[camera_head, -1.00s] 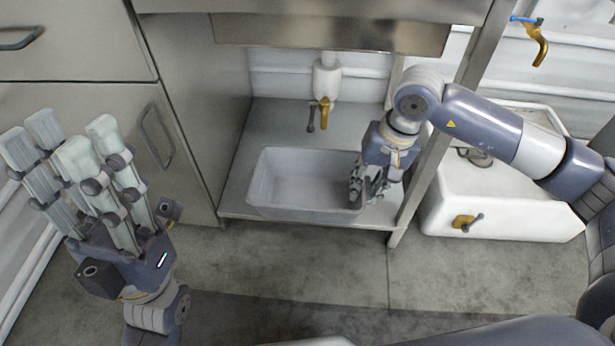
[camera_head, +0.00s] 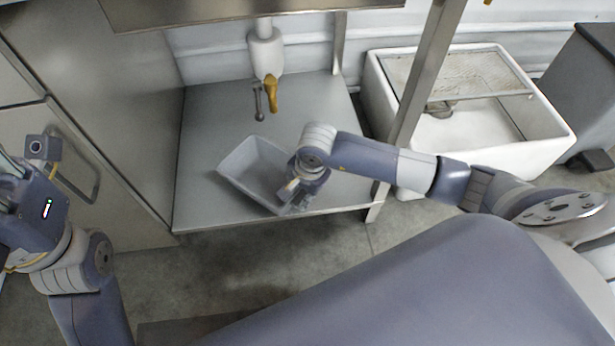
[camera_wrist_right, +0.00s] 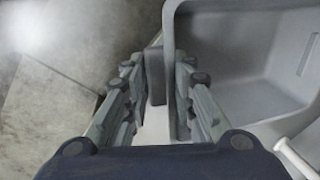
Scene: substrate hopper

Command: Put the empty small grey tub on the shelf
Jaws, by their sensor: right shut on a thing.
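The small grey tub (camera_head: 240,172) is at the front of the low metal shelf (camera_head: 205,120), turned at an angle, its near corner by the front edge. Its visible inside is empty. I cannot tell whether its whole base rests on the shelf. My right gripper (camera_head: 300,200) is shut on the tub's wall at its right end. In the right wrist view the fingers (camera_wrist_right: 162,85) pinch the wall of the tub (camera_wrist_right: 245,70) from both sides. My left gripper (camera_head: 8,190) is at the left edge, its fingers mostly cut off.
A yellow-handled tap (camera_head: 271,92) hangs above the shelf's back. A metal post (camera_head: 420,85) stands at the shelf's right, close to my right arm. A white sink (camera_head: 520,150) is beyond it. A steel cabinet (camera_head: 110,110) bounds the left. Bare shelf lies behind and left of the tub.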

